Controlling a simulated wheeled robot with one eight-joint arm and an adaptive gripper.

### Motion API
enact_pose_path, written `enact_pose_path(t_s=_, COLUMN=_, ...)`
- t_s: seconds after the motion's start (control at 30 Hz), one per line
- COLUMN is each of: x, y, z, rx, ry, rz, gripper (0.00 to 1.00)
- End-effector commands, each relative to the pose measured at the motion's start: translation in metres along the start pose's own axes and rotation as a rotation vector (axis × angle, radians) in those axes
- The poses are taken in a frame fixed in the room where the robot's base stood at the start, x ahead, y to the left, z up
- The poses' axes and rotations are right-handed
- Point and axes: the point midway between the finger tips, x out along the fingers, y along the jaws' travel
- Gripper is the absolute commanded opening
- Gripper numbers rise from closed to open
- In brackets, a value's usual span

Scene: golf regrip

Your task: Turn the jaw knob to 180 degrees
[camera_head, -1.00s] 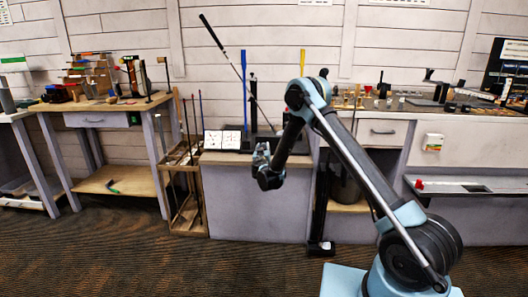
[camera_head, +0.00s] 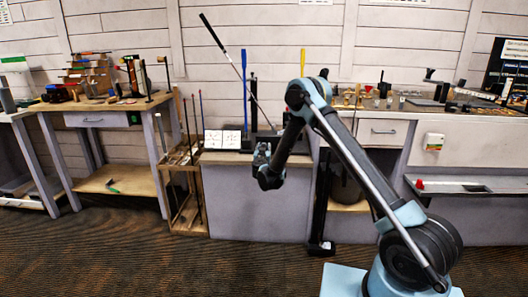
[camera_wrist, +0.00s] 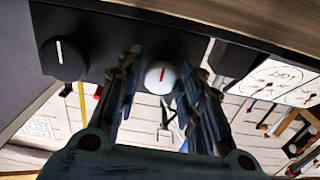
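In the wrist view, a white round knob (camera_wrist: 160,75) with a red pointer line is on a dark panel (camera_wrist: 105,40). The red line stands close to vertical in that picture. A black knob (camera_wrist: 63,58) with a white line, also near vertical, is to its left. I cannot tell from any label which one is the jaw knob. My gripper (camera_wrist: 160,72) has its two fingers apart, one on each side of the white knob, with narrow gaps seeming to show. In the head view my gripper (camera_head: 264,153) is at the bench front; the knobs do not show there.
A golf club (camera_head: 228,58) leans up over the middle bench (camera_head: 252,200). White charts (camera_head: 222,140) stand on that bench; a loft chart (camera_wrist: 275,80) shows in the wrist view. A wooden club rack (camera_head: 186,222) stands to the left. The floor in front is clear.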

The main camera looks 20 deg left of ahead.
Motion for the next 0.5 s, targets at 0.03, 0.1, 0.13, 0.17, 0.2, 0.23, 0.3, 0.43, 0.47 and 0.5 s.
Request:
enact_pose_path(t_s=0.03, x=0.000, y=0.001, z=0.000, rx=0.000, ry=0.000, rz=0.001, gripper=0.50)
enact_pose_path(t_s=0.1, x=0.000, y=0.000, z=0.000, rx=-0.001, ry=0.000, rz=0.000, gripper=0.50)
enact_pose_path(t_s=0.13, x=0.000, y=0.000, z=0.000, rx=-0.001, ry=0.000, rz=0.000, gripper=0.50)
enact_pose_path(t_s=0.17, x=0.000, y=0.000, z=0.000, rx=-0.001, ry=0.000, rz=-0.001, gripper=0.50)
enact_pose_path(t_s=0.2, x=0.000, y=0.000, z=0.000, rx=-0.001, ry=0.000, rz=-0.001, gripper=0.50)
enact_pose_path(t_s=0.23, x=-0.001, y=0.000, z=0.000, rx=-0.001, ry=0.000, rz=-0.001, gripper=0.50)
enact_pose_path(t_s=0.3, x=-0.001, y=-0.001, z=0.000, rx=-0.001, ry=0.001, rz=-0.002, gripper=0.50)
enact_pose_path(t_s=0.43, x=-0.004, y=-0.001, z=0.000, rx=-0.001, ry=0.001, rz=-0.003, gripper=0.50)
enact_pose_path(t_s=0.47, x=-0.006, y=-0.001, z=0.000, rx=-0.001, ry=0.001, rz=-0.003, gripper=0.50)
enact_pose_path(t_s=0.5, x=-0.010, y=-0.002, z=0.000, rx=-0.001, ry=0.001, rz=-0.003, gripper=0.50)
